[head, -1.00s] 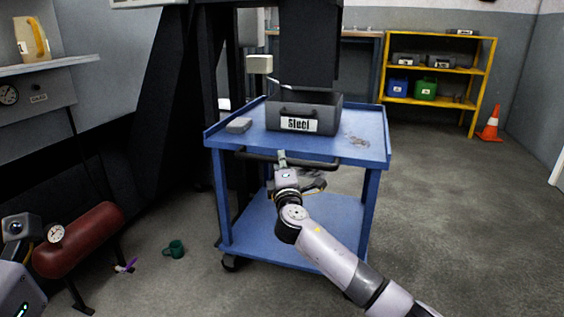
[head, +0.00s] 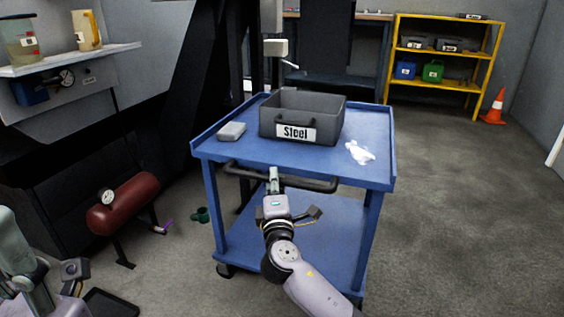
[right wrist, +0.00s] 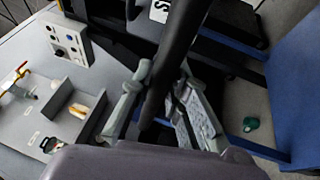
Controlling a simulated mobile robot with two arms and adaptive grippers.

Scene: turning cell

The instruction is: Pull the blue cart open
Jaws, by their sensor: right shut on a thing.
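The blue cart (head: 205,180) stands in the middle of the head view, with a top tray, a lower shelf and a dark handle bar (head: 318,184) along its near side. My right gripper (head: 273,178) is shut on this bar, left of its middle. In the right wrist view the dark bar (right wrist: 172,55) runs between the two fingers (right wrist: 160,95). Part of my left arm (head: 25,262) shows at the lower left edge; its jaw state is unclear.
A grey bin marked Steel (head: 335,122), a grey block (head: 231,131) and a white cloth-like thing (head: 360,152) are on the cart. A red tank (head: 125,203) and a green mug (head: 202,215) are at left.

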